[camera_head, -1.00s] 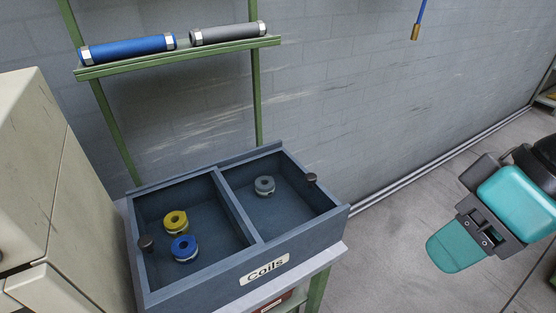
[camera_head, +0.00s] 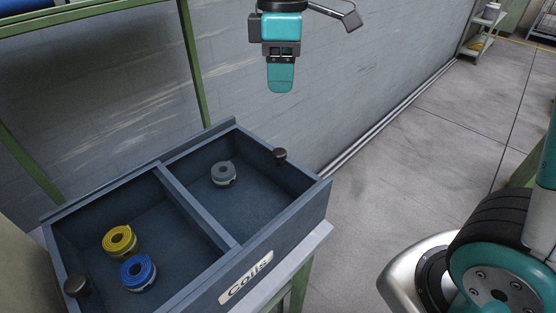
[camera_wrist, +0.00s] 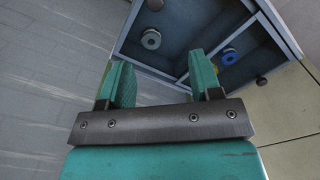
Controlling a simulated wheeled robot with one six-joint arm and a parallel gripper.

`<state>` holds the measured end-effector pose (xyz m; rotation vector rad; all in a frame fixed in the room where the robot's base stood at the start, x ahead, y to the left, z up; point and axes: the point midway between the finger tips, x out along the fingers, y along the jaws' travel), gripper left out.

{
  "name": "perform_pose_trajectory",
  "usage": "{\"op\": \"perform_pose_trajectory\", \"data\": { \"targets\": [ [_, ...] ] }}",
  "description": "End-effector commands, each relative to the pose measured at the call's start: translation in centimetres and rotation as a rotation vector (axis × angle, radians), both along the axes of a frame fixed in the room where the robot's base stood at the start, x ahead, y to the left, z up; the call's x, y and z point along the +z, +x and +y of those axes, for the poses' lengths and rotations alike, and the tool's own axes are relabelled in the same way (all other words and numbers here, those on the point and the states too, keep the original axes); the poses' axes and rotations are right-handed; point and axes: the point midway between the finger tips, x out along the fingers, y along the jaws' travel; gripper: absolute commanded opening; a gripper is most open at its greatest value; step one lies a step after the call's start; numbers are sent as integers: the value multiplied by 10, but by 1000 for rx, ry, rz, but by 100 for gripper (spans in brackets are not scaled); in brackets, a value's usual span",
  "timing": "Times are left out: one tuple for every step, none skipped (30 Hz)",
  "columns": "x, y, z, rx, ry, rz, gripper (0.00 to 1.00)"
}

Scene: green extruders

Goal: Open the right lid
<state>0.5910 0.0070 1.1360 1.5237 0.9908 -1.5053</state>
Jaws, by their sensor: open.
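The dark blue box labelled Coils (camera_head: 246,280) has a left and a right compartment with a divider between them. I see straight into both and cannot make out a separate lid panel. A dark round knob (camera_head: 280,155) is at the right compartment's right side. Another dark knob (camera_head: 76,286) is at the left compartment's near left. A grey coil (camera_head: 223,173) lies in the right compartment. My gripper (camera_head: 281,82) is up beyond the box, apart from it. In the wrist view, my gripper (camera_wrist: 160,82) has its fingers spread with nothing between them.
A yellow coil (camera_head: 120,241) and a blue coil (camera_head: 138,272) lie in the left compartment. A green frame (camera_head: 192,62) rises behind the box, near the grey wall (camera_head: 360,70). The floor (camera_head: 425,135) to the right is clear up to my base.

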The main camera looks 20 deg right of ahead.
Motion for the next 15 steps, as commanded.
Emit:
{"op": "perform_pose_trajectory", "data": {
  "targets": [
    [-5,6,-1,16,-9,3,58],
    [-7,8,-1,25,-13,5,58],
    [-9,10,-2,31,-15,7,58],
    [-11,10,-2,32,-16,8,58],
    [-14,10,-2,33,-17,7,58],
    [-20,10,-3,33,-17,8,58],
    [-25,10,-3,32,-17,9,58],
    [-31,9,-3,32,-17,10,58],
    [-40,9,-3,31,-17,10,58],
    [-47,9,-3,31,-17,10,58],
    [-53,9,-4,30,-17,10,58],
    [-63,9,-4,30,-17,11,58],
    [-70,9,-4,30,-16,10,58],
    [-77,9,-4,29,-16,10,58],
    [-86,9,-4,29,-17,10,58]
  ]
}}
